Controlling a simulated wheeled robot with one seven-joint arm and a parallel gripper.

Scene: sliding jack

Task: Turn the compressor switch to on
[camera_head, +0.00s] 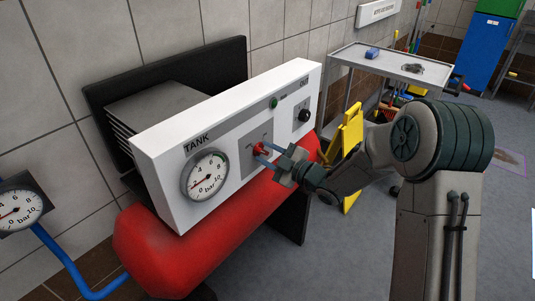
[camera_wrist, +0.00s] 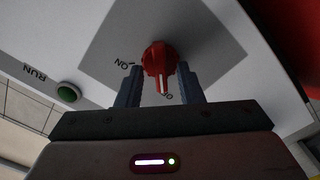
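The compressor switch is a red knob (camera_wrist: 159,59) on a grey plate of the white control panel (camera_head: 172,160). In the wrist view its white mark points down toward a partly hidden label beginning with "O". The "ON" label sits to the knob's left there. The knob also shows in the head view (camera_head: 259,148). My gripper (camera_wrist: 159,78) is open, with one blue-grey finger on each side of the knob. Narrow gaps seem to separate the fingers from it; contact is hard to tell. In the head view my gripper (camera_head: 266,153) reaches the panel from the right.
A green button (camera_head: 273,103) and a black knob (camera_head: 304,116) are on the panel's right part. The TANK gauge (camera_head: 205,177) is at its left. A red tank (camera_head: 150,247) lies below. A trolley (camera_head: 392,65) and yellow sign (camera_head: 346,150) stand behind my arm.

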